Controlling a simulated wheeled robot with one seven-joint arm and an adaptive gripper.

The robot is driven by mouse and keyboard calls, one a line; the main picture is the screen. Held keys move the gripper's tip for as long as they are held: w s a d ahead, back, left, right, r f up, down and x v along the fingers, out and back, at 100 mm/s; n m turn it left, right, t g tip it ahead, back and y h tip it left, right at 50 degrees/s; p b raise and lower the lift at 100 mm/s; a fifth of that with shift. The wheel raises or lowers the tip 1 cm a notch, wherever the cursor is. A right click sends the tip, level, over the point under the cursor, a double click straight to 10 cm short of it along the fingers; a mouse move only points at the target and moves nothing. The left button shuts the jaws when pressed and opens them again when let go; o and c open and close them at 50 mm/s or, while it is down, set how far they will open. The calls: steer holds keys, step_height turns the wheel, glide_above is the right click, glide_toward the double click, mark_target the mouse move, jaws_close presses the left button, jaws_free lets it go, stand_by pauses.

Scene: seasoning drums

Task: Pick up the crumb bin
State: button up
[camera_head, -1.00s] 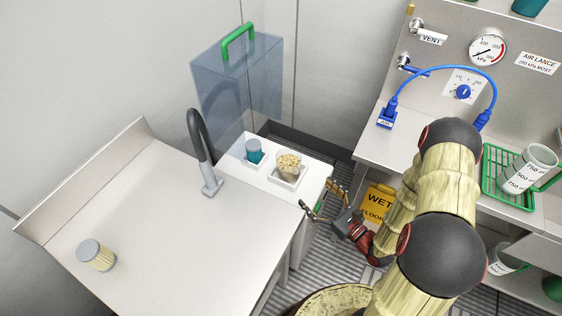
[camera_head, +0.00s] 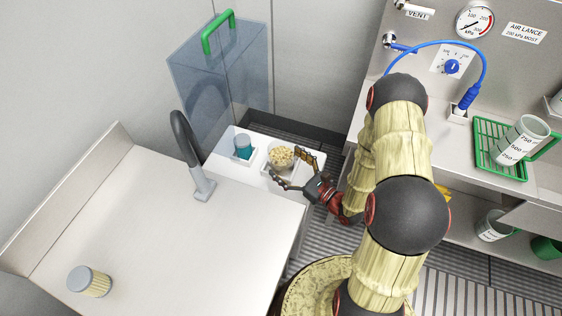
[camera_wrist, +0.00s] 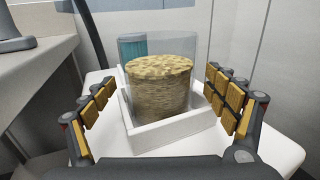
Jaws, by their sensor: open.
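The crumb bin (camera_head: 281,155) is a clear round container filled with tan crumbs. It stands upright in a shallow white square tray (camera_head: 270,170) on a white surface. In the wrist view the crumb bin (camera_wrist: 160,85) stands between my two fingers and ahead of them. My gripper (camera_head: 291,168) is open, with its padded fingers spread to either side of the bin. In the wrist view my gripper (camera_wrist: 170,105) shows a gap between each finger and the bin. The bin's far side is hidden.
A teal-filled container (camera_head: 243,147) stands left of the bin and partly behind it in the wrist view. A clear blue box with a green handle (camera_head: 218,75) is behind. A dark faucet (camera_head: 190,150) rises at left. A steel bench with a green rack (camera_head: 500,150) is at right.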

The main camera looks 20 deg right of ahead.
mark_target(273, 152)
steer(key=shift+b+x, duration=0.3)
steer(key=shift+x, duration=1.25)
steer(key=shift+c, duration=1)
steer(key=c, duration=1.1)
steer(key=shift+r, duration=0.15)
steer(key=shift+c, duration=0.7)
